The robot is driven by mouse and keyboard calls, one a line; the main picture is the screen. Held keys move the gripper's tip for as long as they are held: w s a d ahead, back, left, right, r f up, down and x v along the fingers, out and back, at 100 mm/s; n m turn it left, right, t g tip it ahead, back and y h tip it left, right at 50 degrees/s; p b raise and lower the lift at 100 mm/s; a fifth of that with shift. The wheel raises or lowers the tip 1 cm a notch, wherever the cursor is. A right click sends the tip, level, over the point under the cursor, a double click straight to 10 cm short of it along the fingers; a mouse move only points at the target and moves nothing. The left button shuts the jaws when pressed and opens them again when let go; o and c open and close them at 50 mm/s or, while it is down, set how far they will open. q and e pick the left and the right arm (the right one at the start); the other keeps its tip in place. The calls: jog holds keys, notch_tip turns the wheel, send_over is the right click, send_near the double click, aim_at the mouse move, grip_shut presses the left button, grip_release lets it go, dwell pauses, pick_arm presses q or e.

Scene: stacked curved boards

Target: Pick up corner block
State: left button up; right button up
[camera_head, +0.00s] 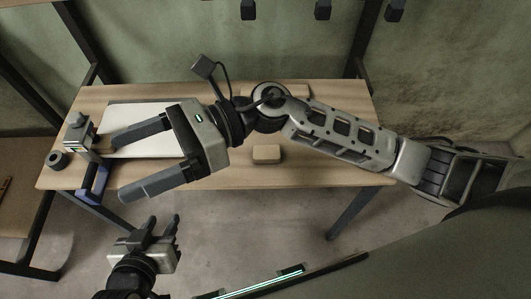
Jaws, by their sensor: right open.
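A small tan block (266,154) with rounded corners lies on the wooden table, right of the pale board; it may be the corner block, but I cannot be sure. My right gripper (121,168) is wide open, its arm reaching in from the right. Its fingers point left over the pale board (155,114) and the table's front edge. Nothing shows between them, and the tan block is behind its wrist side, apart from it. My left gripper (163,220) is low in front of the table, fingers pointing up in the picture, apart and empty.
A grey device (78,132), a dark roll (57,160) and a blue part (95,183) are at the left end of the wooden table (330,172). The table's right part is mostly clear. Dark frame posts stand behind and left.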

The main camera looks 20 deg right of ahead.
notch_tip(320, 180, down, 5)
jog(key=d+n+g+h, duration=0.1)
jog(key=d+n+h, duration=0.1)
jog(key=n+h, duration=0.4)
jog(key=n+t+h, duration=0.5)
jog(key=n+h, duration=0.4)
jog(key=h, duration=0.3)
send_over(266, 148)
jog(key=f, duration=1.4)
jog(key=shift+s+d+f, duration=0.15)
jog(key=shift+d+f, duration=0.1)
jog(key=shift+d, duration=0.05)
jog(key=shift+a+f+p, duration=0.15)
jog(key=shift+f+p, duration=0.05)
jog(key=shift+f, duration=1.35)
jog(key=shift+a+f+p, duration=0.15)
jog(key=shift+f, duration=1.4)
jog(key=c, duration=1.1)
